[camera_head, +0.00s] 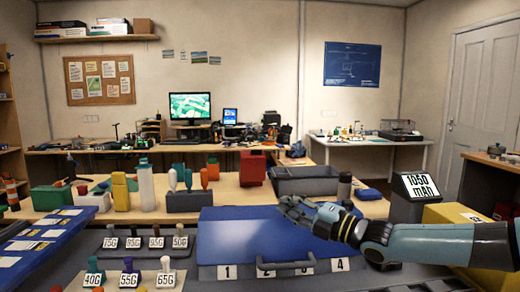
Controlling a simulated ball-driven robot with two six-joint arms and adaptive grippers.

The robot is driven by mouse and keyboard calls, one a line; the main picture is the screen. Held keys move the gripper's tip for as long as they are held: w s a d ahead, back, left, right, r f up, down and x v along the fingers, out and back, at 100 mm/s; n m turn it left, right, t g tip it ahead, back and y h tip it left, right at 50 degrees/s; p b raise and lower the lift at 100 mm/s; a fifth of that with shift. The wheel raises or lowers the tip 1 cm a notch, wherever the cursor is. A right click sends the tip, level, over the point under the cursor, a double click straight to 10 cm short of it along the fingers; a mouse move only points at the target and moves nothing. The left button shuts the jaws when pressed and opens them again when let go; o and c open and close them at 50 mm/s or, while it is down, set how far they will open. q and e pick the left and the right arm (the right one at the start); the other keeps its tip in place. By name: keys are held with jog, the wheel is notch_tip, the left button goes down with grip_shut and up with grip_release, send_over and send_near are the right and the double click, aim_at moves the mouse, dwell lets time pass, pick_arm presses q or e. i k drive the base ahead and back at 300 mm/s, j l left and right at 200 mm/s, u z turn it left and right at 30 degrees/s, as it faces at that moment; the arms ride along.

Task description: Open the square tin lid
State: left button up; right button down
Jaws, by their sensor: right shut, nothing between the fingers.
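No square tin or tin lid can be made out for certain in this view. My right gripper (285,207) comes in from the right and is shut and empty. It is over the right part of a blue flat-topped surface (235,238); I cannot tell whether it touches it. Below that surface is a grey front with number labels (227,272) and a dark handle (286,268). The arm hides part of the right side. My left gripper is not in view.
A dark box marked 1050 mAh (420,187) and a yellow box (452,213) stand by my right arm. Grey racks of labelled pegs (145,243) are at left. Behind are a grey bin (305,186) and a red container (252,168).

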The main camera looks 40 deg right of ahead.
aim_at(252, 164)
jog(key=i+l, duration=0.3)
jog(key=l, duration=0.15)
jog(key=i+l, duration=0.25)
jog(key=l, duration=0.2)
jog(key=i+l, duration=0.3)
jog(key=l, duration=0.15)
